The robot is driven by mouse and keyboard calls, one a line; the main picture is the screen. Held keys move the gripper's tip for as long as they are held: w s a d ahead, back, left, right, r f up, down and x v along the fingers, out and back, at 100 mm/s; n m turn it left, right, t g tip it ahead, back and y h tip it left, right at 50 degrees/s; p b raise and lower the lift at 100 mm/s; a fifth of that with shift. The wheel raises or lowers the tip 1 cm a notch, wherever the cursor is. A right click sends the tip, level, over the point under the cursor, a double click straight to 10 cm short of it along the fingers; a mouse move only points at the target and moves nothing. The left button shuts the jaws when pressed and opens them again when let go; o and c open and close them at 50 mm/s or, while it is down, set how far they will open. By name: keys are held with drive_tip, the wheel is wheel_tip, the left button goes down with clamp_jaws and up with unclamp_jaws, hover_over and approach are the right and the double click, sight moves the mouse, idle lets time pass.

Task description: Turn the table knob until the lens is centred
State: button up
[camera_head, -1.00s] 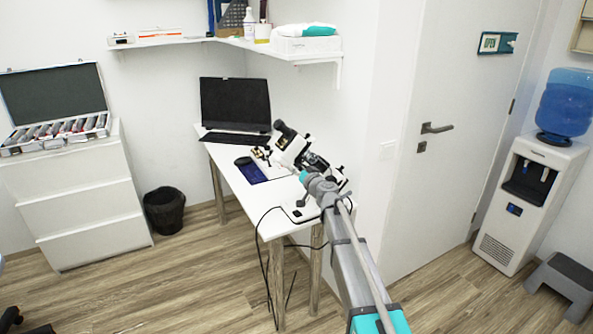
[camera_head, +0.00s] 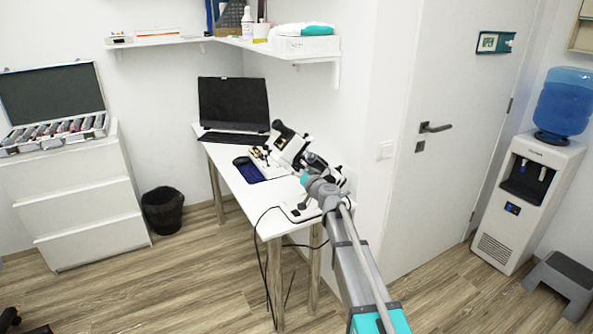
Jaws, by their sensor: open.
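The white and black lens instrument (camera_head: 290,148) stands on the white table (camera_head: 236,182), with its dark eyepiece tilted up to the left. My arm reaches in from the lower right and covers part of the instrument's right side and base. My gripper (camera_head: 315,161) is a small dark shape at the arm's end, in front of or against the instrument; I cannot tell whether it touches. Its jaws look open, with nothing visibly held. The table knob and the lens are too small or hidden to make out.
A dark cable hangs at the table's front. The door (camera_head: 450,130) and water cooler (camera_head: 535,185) are at right. Drawers (camera_head: 80,205) and a bin (camera_head: 163,210) stand left.

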drive_tip(key=v, duration=1)
drive_tip(key=shift+s, duration=0.1)
drive_tip(key=s+d+f+n+g+h+p, duration=0.1)
drive_tip(key=s+d+f+g+p, duration=0.2)
drive_tip(key=s, duration=0.4)
drive_tip(key=s+d+f+n+g+h+p, duration=0.1)
drive_tip(key=s+f+n+g+p, duration=0.15)
drive_tip(key=s+g, duration=0.45)
drive_tip(key=s+d+f+m+g+h+p, duration=0.2)
drive_tip(key=s+d+m+g+h+p, duration=0.3)
drive_tip(key=s+d, duration=1.1)
drive_tip(key=h, duration=0.3)
drive_tip(key=shift+s+f+m, duration=0.2)
drive_tip(key=shift+s+m, duration=0.15)
drive_tip(key=shift+s, duration=0.05)
